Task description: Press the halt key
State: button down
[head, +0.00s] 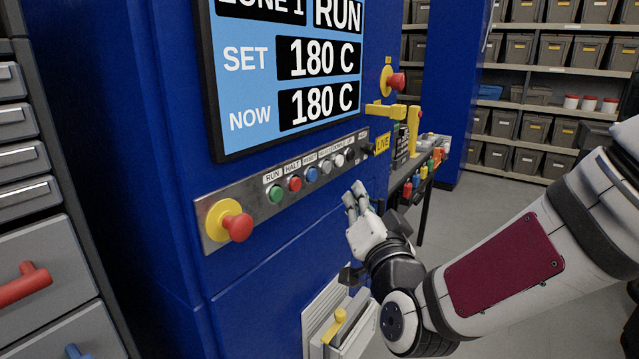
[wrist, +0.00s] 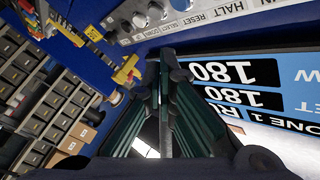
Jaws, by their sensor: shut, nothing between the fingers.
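The halt key is a small red round button (head: 295,183) under a HALT label on the grey control strip (head: 255,196) of the blue machine. It sits between the green RUN key (head: 276,193) and the blue RESET key (head: 311,174). My gripper (head: 355,196) is shut and empty, to the right of the halt key and apart from it in the head view. In the wrist view the shut fingertips (wrist: 169,54) point toward the strip (wrist: 165,28). The HALT label (wrist: 232,8) shows at the top edge there, but the red key itself does not.
A large red mushroom button (head: 237,227) on a yellow base is at the strip's left end. Another red mushroom button (head: 396,82) and a yellow bracket (head: 386,110) are beyond the screen (head: 285,75). Drawers (head: 40,260) stand at left; open floor lies right.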

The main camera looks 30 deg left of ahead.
aim_at(296, 185)
jog(key=a, duration=0.9)
jog(key=shift+w+b, duration=0.3)
jog(key=shift+b, duration=0.1)
dwell(1.4)
jog(key=shift+a, duration=0.3)
jog(key=shift+a+b, duration=0.45)
dwell(0.6)
jog(key=shift+d, duration=0.85)
